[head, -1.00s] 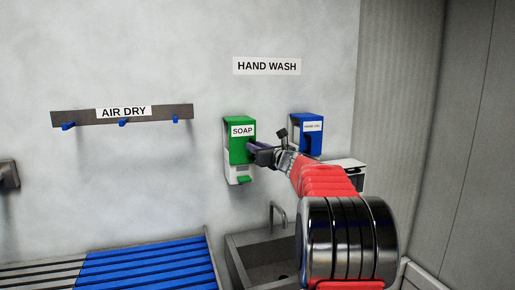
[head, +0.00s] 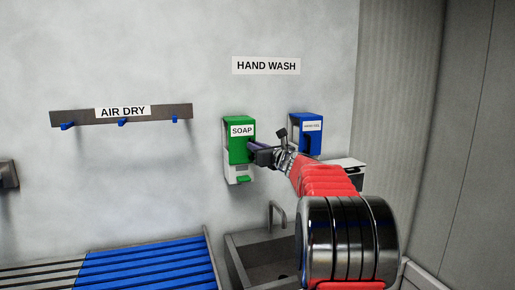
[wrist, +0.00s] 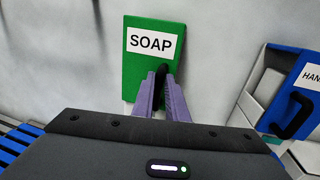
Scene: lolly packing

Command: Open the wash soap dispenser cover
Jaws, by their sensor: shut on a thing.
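The soap dispenser (head: 238,172) hangs on the wall in the head view. It has a green cover (head: 232,150) with a white SOAP label, a white lower body and a green tab at the bottom. In the wrist view the green cover (wrist: 137,75) faces me, with a dark handle (wrist: 162,70) on its lower right part. My gripper (head: 252,148) is at the cover's right side in the head view. In the wrist view my gripper (wrist: 163,79) has its purple fingers shut around the handle.
A blue hand gel dispenser (head: 308,122) with a dark handle hangs close to the right. A sink (head: 245,250) with a tap lies below. An AIR DRY hook rail (head: 85,117) is on the left wall, above a blue slatted rack (head: 150,270).

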